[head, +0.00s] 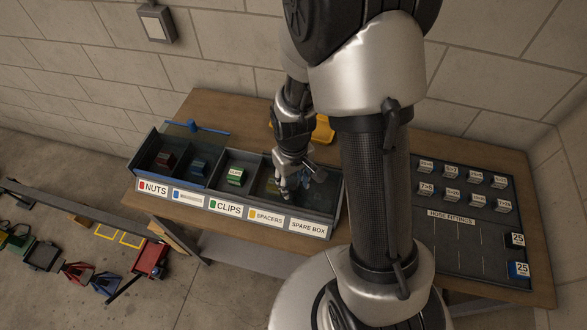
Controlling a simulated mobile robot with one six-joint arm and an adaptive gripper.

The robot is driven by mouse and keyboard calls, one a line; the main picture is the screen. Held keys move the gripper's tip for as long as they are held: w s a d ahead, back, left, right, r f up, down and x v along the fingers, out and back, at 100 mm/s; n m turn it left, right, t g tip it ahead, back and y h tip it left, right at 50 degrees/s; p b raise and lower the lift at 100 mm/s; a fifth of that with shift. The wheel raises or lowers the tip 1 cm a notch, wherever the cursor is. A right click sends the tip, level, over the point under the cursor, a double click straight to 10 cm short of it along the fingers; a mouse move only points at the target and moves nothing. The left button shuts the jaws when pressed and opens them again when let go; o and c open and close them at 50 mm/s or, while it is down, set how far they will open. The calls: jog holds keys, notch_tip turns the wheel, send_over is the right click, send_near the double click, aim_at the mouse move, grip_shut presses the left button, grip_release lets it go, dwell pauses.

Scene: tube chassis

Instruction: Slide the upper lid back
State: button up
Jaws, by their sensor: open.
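A long dark parts box (338,196) with labelled compartments stands on the wooden table. A clear lid with blue edging (190,127) shows at its left end, over or behind the NUTS compartment and the one beside it. Whether a second clear lid lies below it or over the right compartments, I cannot tell. My gripper (286,190) points down at the right part of the box, around the SPACERS compartment, away from the blue-edged lid. It is open. It is small here, and I cannot tell whether its fingertips touch anything.
A green block (236,176) sits in the CLIPS compartment. A yellow container (323,130) is behind my arm. A dark HOSE FITTINGS board (440,235) with several white labelled blocks lies at the right. Bare tabletop (225,103) shows behind the box.

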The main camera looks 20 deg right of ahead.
notch_tip(320, 180, up, 10)
dwell(0.3)
dwell(0.4)
jog(key=s+a+r+m+t+b, duration=0.1)
jog(key=s+r+t+b, duration=0.3)
jog(key=s+r+b, duration=0.3)
jog(key=s+r, duration=0.3)
jog(key=s, duration=0.4)
jog(key=shift+a+m+t, duration=0.3)
jog(key=shift+a+m, duration=0.05)
jog(key=shift+m, duration=0.05)
dwell(1.5)
